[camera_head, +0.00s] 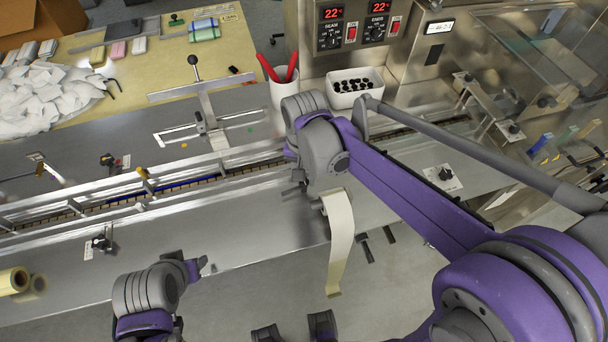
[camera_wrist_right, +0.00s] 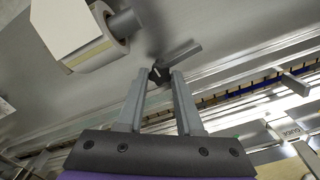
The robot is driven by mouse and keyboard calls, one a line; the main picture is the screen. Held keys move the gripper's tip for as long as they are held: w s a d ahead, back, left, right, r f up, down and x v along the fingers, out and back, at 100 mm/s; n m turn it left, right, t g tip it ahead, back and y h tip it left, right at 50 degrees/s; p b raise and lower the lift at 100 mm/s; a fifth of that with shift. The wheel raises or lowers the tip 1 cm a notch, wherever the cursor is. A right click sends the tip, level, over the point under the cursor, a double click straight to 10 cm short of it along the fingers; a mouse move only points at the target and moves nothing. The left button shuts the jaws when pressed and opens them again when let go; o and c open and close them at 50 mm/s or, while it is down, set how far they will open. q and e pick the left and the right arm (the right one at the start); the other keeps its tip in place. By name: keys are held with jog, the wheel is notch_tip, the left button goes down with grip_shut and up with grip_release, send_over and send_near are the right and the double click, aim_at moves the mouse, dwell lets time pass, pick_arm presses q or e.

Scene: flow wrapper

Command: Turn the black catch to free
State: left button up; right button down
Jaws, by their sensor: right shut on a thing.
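In the right wrist view, my right gripper (camera_wrist_right: 159,80) has its two fingertips closed around a small dark piece, the black catch (camera_wrist_right: 158,73). A flat grey bar (camera_wrist_right: 181,54) slants up to the right from the fingertips. In the head view, my right gripper (camera_head: 294,188) is low over the steel deck, left of the film roll, and the wrist hides most of the catch. My left gripper (camera_head: 203,265) is at the front edge of the deck, away from the catch. Its finger opening is too small to read.
A cream film roll on a grey spindle (camera_wrist_right: 90,45) is close beside the right gripper, with its film strip (camera_head: 340,240) hanging over the front edge. A guide rail (camera_head: 190,172) runs behind. A white bin (camera_head: 355,88) and red-handled tools (camera_head: 285,68) stand farther back.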

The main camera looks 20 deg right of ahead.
dwell(0.3)
jog(key=c, duration=0.6)
grip_release()
jog(key=shift+o, duration=0.2)
jog(key=shift+r, duration=0.1)
pick_arm(q)
jog(key=shift+w+r+p, duration=0.15)
jog(key=shift+r+p, duration=0.25)
jog(key=shift+r, duration=0.1)
pick_arm(e)
notch_tip(320, 180, up, 11)
jog(key=shift+f, duration=0.2)
